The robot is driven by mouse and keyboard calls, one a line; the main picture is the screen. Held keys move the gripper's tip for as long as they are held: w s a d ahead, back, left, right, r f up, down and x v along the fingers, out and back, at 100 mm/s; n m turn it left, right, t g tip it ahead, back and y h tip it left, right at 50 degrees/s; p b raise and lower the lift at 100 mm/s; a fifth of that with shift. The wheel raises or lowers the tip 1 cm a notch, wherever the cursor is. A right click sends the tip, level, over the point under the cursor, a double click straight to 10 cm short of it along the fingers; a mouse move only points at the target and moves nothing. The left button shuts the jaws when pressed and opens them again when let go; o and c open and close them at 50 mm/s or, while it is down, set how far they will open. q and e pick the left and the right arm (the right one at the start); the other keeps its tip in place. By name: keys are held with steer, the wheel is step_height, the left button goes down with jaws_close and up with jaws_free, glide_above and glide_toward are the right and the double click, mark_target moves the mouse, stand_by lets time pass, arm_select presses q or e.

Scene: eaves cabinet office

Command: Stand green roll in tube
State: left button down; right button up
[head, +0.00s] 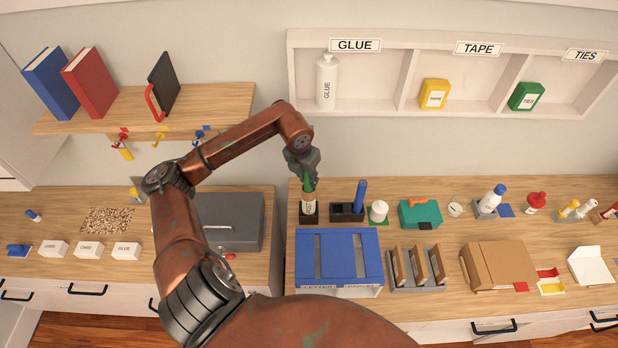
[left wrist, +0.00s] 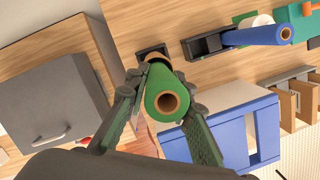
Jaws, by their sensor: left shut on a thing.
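My left gripper (head: 309,181) is shut on the green roll (left wrist: 160,84), above the brown tube (head: 309,199). The roll's open, cardboard-coloured end faces the left wrist camera, between the two fingers (left wrist: 165,108). The tube stands upright in a black square holder and has a pale label. In the left wrist view, the tube's rim (left wrist: 157,57) shows just beyond the roll's far end. The roll is close to the tube mouth. I cannot tell whether its lower end is inside. My right gripper is out of view.
A blue roll (head: 360,195) lies or leans in a black holder just right of the tube. A blue letter rack (head: 309,257) stands in front. A grey box (head: 234,222) is to the left, across a gap between counters. A white candle-like item (head: 378,211) is further right.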

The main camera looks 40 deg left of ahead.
arm_select(q)
steer(key=shift+s+b+x, duration=0.15)
steer(key=shift+b+x, duration=0.35)
steer(key=shift+x, duration=0.2)
steer(key=shift+s+b+x, duration=0.15)
steer(key=shift+b+x, duration=0.3)
steer(key=shift+x, duration=0.2)
steer(key=c, duration=1.6)
jaws_free()
steer(key=o, duration=0.4)
steer(key=shift+w+r+p+v, duration=0.1)
steer(key=shift+w+p+v, duration=0.2)
steer(key=shift+p+v, duration=0.7)
steer(key=shift+w+r+p+v, duration=0.1)
steer(key=shift+w+p+v, duration=0.25)
steer(key=shift+v, duration=1.25)
steer(key=shift+w+p+v, duration=0.25)
steer(key=shift+p+v, duration=0.4)
steer(key=shift+v, duration=0.65)
steer(key=shift+a, duration=0.1)
